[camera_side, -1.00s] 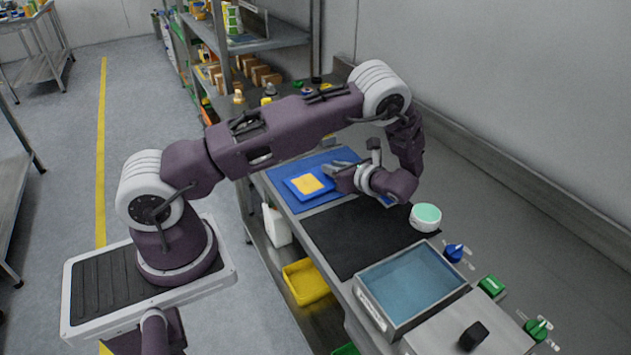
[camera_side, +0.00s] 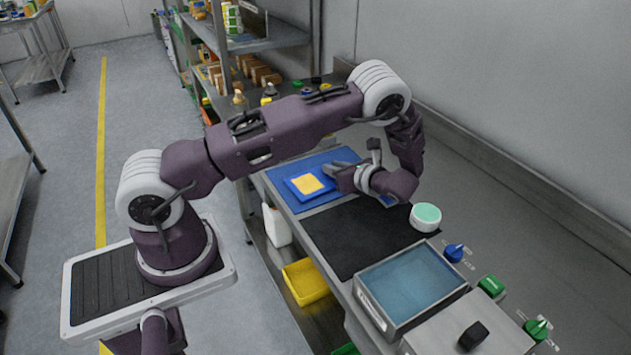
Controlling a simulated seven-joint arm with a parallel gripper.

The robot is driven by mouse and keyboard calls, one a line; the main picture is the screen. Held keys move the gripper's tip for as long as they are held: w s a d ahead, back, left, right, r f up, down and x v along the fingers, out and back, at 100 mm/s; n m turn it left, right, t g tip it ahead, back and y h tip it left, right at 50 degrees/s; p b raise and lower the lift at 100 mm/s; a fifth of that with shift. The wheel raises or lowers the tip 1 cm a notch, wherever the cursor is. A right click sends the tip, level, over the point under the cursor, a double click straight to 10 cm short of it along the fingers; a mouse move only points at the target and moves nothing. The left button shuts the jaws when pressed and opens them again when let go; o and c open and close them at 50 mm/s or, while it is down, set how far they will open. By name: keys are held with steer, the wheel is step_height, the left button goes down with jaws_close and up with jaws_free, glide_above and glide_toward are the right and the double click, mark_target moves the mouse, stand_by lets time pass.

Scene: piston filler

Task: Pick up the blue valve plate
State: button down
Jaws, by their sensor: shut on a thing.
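The blue valve plate, which I take to be the flat blue square piece (camera_side: 296,190) with a yellow square on its top, is on the blue mat in the side view. My gripper (camera_side: 329,171) is low over the mat, at the plate's right edge. It is shut on the plate at that edge. The fingertips are small here and blend with the blue, so the exact grip is hard to see. I cannot tell whether the plate rests on the mat or is just clear of it.
The blue mat (camera_side: 282,176) lies at the bench's far end, beside a black mat (camera_side: 345,240). A round white tub (camera_side: 426,216) with a green top stands right of it. A metal basin (camera_side: 410,285) is nearer. A blue-handled valve (camera_side: 455,252) sits right of the basin.

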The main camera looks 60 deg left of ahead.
step_height(320, 180, up, 9)
steer(key=shift+r, duration=0.1)
steer(key=s+d+r+m+t+h, duration=0.25)
steer(key=d+m+t+h, duration=0.35)
steer(key=d+m+t, duration=0.9)
steer(key=w+a+f+n+g+y, duration=0.1)
steer(key=w+a+n+g, duration=0.15)
steer(key=a, duration=0.35)
steer(key=w+a+f+n+g+y, duration=0.1)
steer(key=w+a+n+g, duration=0.15)
steer(key=a, duration=0.45)
steer(key=f, duration=0.6)
steer(key=s+f, duration=0.1)
steer(key=f, duration=0.2)
steer(key=shift+a, duration=0.1)
steer(key=shift+w+f+t, duration=0.1)
steer(key=shift+f+t, duration=0.1)
steer(key=shift+t, duration=0.1)
